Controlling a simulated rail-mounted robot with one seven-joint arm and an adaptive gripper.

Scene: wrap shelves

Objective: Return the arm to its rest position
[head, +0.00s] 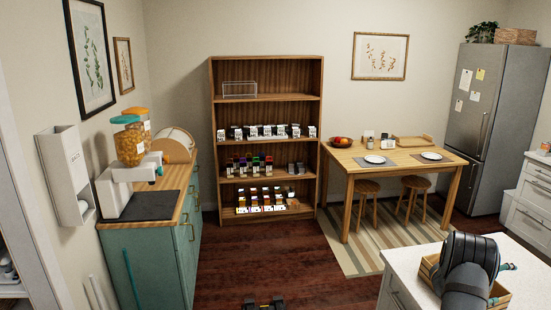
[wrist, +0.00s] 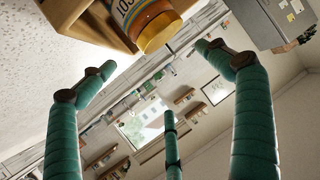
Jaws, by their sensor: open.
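My gripper (wrist: 158,75) shows in the wrist view as three teal segmented fingers, spread apart with nothing between them. In the head view my dark arm (head: 470,265) is at the lower right, over the white counter (head: 400,262). Bits of the teal fingers show beside it; the rest of the gripper is hidden behind the arm. A wooden crate (head: 427,268) stands on the counter, partly covered by the arm. In the wrist view a jar (wrist: 150,18) with a yellow lid and the crate (wrist: 85,22) are at the top edge, apart from the fingers.
A tall wooden shelf (head: 266,87) with rows of small items stands at the back. A dining table (head: 375,170) with stools is right of it, and a fridge (head: 485,120) further right. A teal cabinet (head: 150,255) with dispensers is at the left. The middle floor (head: 270,265) is mostly clear.

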